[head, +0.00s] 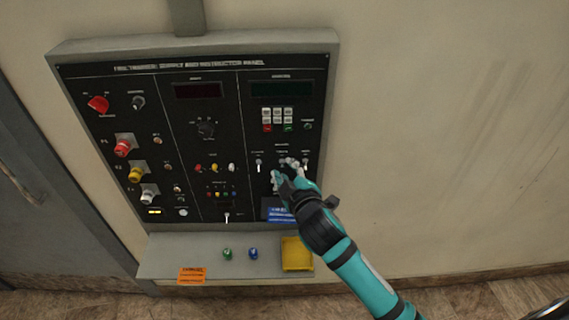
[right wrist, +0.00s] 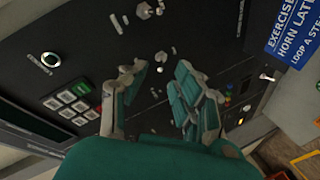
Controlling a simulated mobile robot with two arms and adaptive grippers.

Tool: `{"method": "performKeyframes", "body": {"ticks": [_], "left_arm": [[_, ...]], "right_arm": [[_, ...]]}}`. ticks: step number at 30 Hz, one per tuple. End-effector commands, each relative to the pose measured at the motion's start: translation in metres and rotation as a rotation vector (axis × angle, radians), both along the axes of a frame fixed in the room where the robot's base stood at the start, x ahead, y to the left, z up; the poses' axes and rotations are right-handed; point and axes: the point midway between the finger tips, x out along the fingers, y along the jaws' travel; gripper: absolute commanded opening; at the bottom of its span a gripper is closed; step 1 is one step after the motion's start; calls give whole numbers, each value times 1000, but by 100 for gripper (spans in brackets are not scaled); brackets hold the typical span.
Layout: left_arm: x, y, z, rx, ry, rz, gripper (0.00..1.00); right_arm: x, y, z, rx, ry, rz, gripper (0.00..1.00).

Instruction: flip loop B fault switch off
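The black trainer panel (head: 150,120) is mounted on the wall. A row of small silver toggle switches sits below the keypad in its right section. The left toggle (head: 259,163) and right toggle (head: 305,163) show beside my right gripper (head: 286,172); the middle one is partly covered. Their labels are too small to read, so I cannot tell which is loop B fault. The right gripper is open and empty, close to the panel. In the right wrist view its fingers (right wrist: 158,88) are apart, with small silver toggles (right wrist: 160,57) beyond the gap. My left gripper is not in view.
The keypad (head: 278,118) is above the toggles. A blue label (head: 281,215) is below the gripper. The lower shelf (head: 190,257) holds a green knob (head: 227,254), a blue knob (head: 253,253) and a yellow tray (head: 296,266). Bare wall (head: 430,130) lies to the right.

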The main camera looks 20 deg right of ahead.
Motion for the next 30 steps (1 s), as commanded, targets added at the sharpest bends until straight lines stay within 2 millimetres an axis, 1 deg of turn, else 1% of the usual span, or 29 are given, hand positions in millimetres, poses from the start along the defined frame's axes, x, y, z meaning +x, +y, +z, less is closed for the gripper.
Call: {"method": "performKeyframes", "body": {"ticks": [1,3,6,15,17,22,30], "left_arm": [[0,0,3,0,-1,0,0],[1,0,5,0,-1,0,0],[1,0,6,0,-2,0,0],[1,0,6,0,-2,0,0],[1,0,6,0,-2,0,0],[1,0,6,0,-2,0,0],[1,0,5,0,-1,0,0]], "right_arm": [[6,0,0,0,1,-2,30],[12,0,-2,1,0,0,30],[17,0,-4,1,1,0,30],[19,0,-6,1,0,0,30],[19,0,-6,1,0,0,23],[19,0,-5,1,0,0,1],[19,0,-6,1,1,0,0]]}}
